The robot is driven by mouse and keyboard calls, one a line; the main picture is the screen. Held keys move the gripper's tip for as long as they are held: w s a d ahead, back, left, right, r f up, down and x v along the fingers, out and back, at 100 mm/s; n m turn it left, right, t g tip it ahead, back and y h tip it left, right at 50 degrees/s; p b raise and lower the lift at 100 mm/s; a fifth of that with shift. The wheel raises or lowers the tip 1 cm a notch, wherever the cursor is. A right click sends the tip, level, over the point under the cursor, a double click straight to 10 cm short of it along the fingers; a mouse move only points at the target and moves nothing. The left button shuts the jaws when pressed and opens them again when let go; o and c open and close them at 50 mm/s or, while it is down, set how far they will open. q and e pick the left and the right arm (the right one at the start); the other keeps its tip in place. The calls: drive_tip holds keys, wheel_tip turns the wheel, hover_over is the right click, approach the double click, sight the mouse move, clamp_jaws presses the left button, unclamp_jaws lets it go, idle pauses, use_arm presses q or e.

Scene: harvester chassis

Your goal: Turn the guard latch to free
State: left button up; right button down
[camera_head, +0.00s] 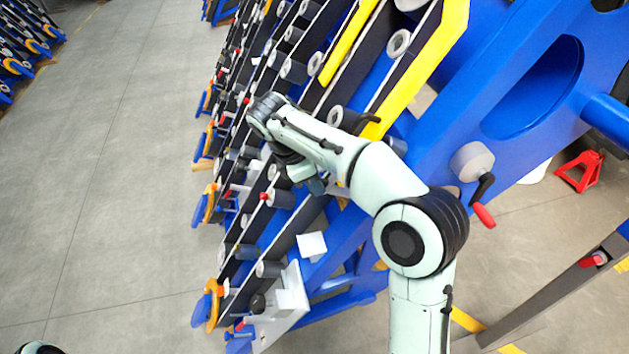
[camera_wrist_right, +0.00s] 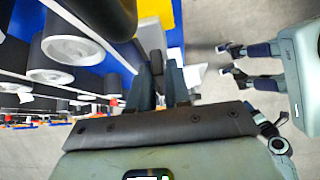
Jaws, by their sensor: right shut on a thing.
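My right gripper (camera_head: 316,186) reaches down beside the blue harvester chassis, partly hidden by my own forearm and wrist. In the right wrist view its two dark fingers (camera_wrist_right: 160,78) are shut on a narrow dark piece with a grey upper part, which I take to be the guard latch (camera_wrist_right: 151,36). The latch is hidden behind my arm in the head view, and its exact angle cannot be told. My left gripper (camera_wrist_right: 228,60) shows at the right of the right wrist view, away from the chassis, with its fingers apart and empty.
The sloping blue chassis (camera_head: 545,80) carries rows of grey rollers (camera_head: 293,70) and yellow bars (camera_head: 440,45). A crank with a red handle (camera_head: 484,214) sticks out right of my forearm. A red stand (camera_head: 580,172) is on the floor.

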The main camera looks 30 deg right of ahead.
use_arm(q)
drive_tip(key=s+f+b, duration=0.4)
drive_tip(key=f+b, duration=0.3)
drive_tip(key=f, duration=0.1)
drive_tip(key=s+f+b, duration=0.5)
drive_tip(key=f+b, duration=0.2)
drive_tip(key=f, duration=0.1)
drive_tip(key=shift+f+g, duration=0.3)
drive_tip(key=shift+g, duration=0.1)
use_arm(e)
drive_tip(key=shift+s+a+f+m+t+h, duration=0.2)
drive_tip(key=shift+m+t+h, duration=0.95)
drive_tip(key=shift+m, duration=1)
drive_tip(key=shift+s+a+f+m+t+h, duration=0.2)
drive_tip(key=shift+m+t+h, duration=0.95)
drive_tip(key=shift+m, duration=1.05)
drive_tip(key=shift+s+a+f+m+t+h, duration=0.2)
drive_tip(key=shift+m+t+h, duration=0.95)
drive_tip(key=shift+m, duration=1)
drive_tip(key=shift+d, duration=0.15)
drive_tip(key=c, duration=1.2)
unclamp_jaws()
drive_tip(key=shift+o, duration=0.2)
use_arm(q)
drive_tip(key=shift+s+r+p, duration=0.2)
drive_tip(key=shift+r+p, duration=0.3)
drive_tip(key=shift+r, duration=0.05)
use_arm(e)
drive_tip(key=v, duration=1.3)
drive_tip(key=shift+a, duration=0.3)
